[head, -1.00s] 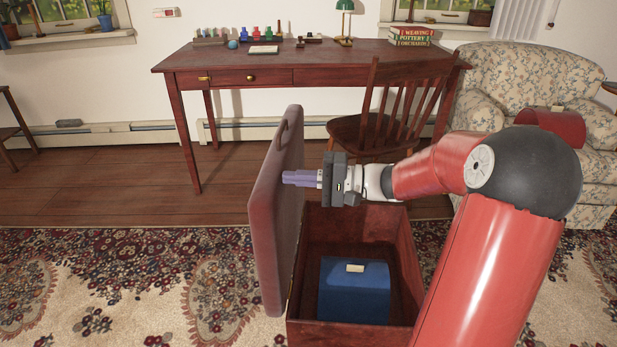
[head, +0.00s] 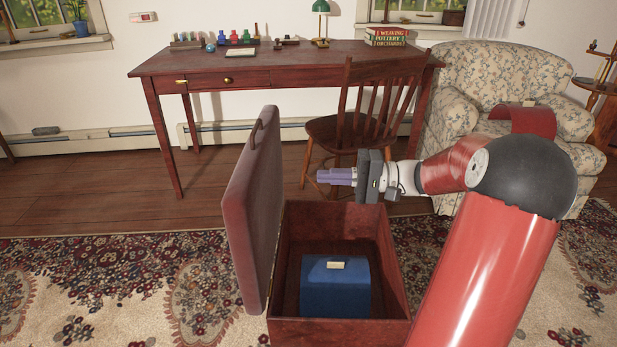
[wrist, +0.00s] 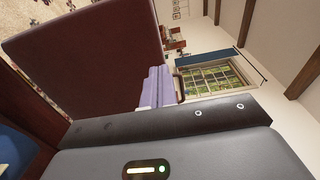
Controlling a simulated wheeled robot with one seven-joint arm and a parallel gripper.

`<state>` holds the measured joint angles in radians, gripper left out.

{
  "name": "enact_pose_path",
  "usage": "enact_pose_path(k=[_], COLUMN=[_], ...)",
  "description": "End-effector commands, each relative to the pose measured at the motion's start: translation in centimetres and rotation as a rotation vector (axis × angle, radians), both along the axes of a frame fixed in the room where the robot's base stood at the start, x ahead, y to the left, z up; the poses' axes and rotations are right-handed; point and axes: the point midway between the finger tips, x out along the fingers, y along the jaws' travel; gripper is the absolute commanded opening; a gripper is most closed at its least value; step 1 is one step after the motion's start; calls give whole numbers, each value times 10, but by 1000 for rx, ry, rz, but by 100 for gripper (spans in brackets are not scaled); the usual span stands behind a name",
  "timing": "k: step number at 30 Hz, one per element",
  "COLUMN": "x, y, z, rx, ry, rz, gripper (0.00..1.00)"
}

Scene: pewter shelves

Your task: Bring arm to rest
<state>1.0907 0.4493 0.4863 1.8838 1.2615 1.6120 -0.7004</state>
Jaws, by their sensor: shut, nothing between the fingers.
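My gripper (head: 337,177) is shut and empty, its purple fingers pointing left in the head view. It is held in the air above the back part of an open red-brown chest (head: 340,333). The chest's raised lid (head: 252,205) stands upright to the left of the fingers, with a gap between them in the head view. In the wrist view the fingers (wrist: 156,86) show beside the large dark lid (wrist: 85,60). A blue box (head: 335,292) with a small pale piece on top lies inside the chest.
A red-brown desk (head: 290,62) with bottles, a green lamp and books stands behind. A wooden chair (head: 335,130) is just beyond my gripper. A floral armchair (head: 480,75) is at the right. Patterned rug (head: 120,290) lies open at the left.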

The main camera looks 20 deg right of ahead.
Motion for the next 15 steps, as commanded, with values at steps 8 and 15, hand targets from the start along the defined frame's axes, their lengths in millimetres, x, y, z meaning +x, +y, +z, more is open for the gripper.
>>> enact_pose_path(k=[8,15], x=[-5,-33], y=[-7,73], z=[0,-18], rx=[-7,-299], ry=[6,177], rz=[4,139], gripper=[0,0])
